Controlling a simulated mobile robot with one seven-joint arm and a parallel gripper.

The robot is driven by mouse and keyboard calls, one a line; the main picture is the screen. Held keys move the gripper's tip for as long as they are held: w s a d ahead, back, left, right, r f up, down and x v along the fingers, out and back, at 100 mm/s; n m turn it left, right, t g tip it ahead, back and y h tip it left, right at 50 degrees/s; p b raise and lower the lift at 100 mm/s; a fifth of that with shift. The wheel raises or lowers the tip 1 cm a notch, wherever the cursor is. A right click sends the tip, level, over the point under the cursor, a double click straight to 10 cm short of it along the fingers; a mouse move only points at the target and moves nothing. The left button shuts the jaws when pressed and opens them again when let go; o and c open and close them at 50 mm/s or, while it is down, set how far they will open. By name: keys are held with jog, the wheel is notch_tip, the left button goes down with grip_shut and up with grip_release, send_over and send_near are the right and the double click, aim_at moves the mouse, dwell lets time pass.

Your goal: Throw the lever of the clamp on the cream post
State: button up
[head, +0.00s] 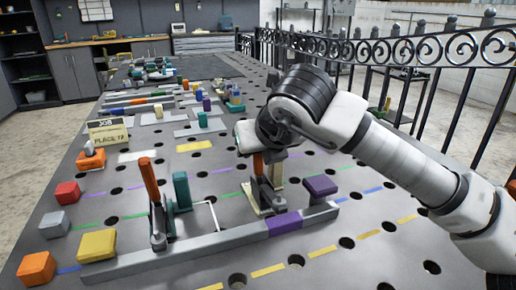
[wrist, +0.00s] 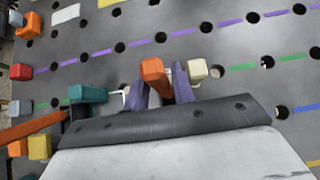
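The cream post (head: 276,174) stands on a clamp at the table's middle, by that clamp's orange lever (head: 258,164). In the wrist view the cream post (wrist: 197,70) is just right of the orange lever (wrist: 154,75). My gripper (wrist: 160,85) has one finger on each side of this lever, close against it, and looks shut on it. In the head view my gripper (head: 264,150) comes down over the lever from above, and its wrist hides the lever's top. The lever stands roughly upright.
A second clamp with an orange lever (head: 150,181) and a teal post (head: 182,191) stands to the left. A grey bar (head: 170,254) with a purple section (head: 285,224) runs along the front. A purple block (head: 320,187) is close on the right. Coloured blocks line the left edge.

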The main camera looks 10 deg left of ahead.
jog(key=shift+o, duration=1.1)
jog(key=v, duration=1.3)
jog(key=shift+s+r, duration=0.25)
jog(key=shift+r, duration=0.1)
jog(key=shift+d, duration=0.1)
